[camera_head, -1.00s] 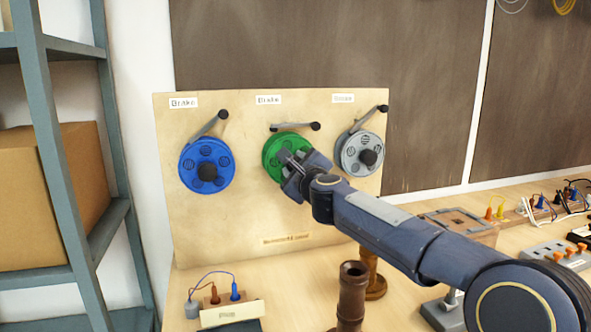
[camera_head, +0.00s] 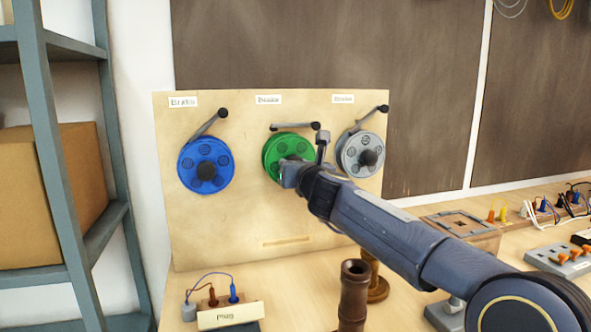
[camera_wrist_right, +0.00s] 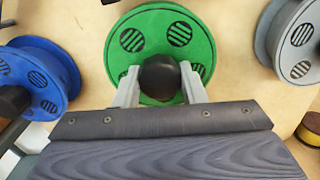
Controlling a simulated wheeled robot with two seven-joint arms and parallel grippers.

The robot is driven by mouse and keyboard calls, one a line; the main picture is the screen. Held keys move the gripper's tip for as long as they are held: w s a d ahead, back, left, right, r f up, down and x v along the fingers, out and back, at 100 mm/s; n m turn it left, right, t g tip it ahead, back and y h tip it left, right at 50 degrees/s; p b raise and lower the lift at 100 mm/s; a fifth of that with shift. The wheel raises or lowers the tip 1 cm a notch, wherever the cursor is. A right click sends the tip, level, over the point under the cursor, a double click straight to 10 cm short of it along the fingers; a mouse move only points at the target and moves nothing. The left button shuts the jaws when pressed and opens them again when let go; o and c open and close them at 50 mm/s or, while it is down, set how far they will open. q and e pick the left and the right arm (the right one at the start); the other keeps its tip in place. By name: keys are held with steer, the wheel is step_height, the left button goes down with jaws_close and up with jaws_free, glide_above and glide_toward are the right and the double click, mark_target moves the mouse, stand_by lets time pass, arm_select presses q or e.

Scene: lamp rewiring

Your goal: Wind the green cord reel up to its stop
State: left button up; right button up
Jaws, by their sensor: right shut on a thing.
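The green cord reel (camera_head: 283,147) is mounted in the middle of an upright wooden board, between a blue reel (camera_head: 206,165) and a grey reel (camera_head: 360,154). In the right wrist view the green reel (camera_wrist_right: 160,40) faces the camera, with a dark round knob (camera_wrist_right: 160,77) low on its face. My right gripper (camera_wrist_right: 160,88) is shut on this knob, one finger on each side. In the head view the gripper (camera_head: 286,172) covers the reel's lower right part and hides the knob. My left gripper is not in view.
Above each reel is a labelled brake lever; the green reel's lever (camera_head: 296,126) lies about level, the blue one's (camera_head: 210,124) and grey one's (camera_head: 370,118) slant. A plug block (camera_head: 230,314) and a brown turned post (camera_head: 352,295) stand on the bench below.

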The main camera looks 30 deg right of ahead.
steer(key=m+b, duration=0.1)
steer(key=m, duration=0.5)
steer(key=shift+f+b, duration=0.2)
steer(key=shift+b, duration=0.2)
steer(key=shift+a+m, duration=0.1)
steer(key=shift+m, duration=0.3)
steer(key=o, duration=1)
steer(key=shift+r, duration=0.1)
steer(key=b+v, duration=0.1)
steer(key=v, duration=0.6)
steer(key=shift+s, duration=0.4)
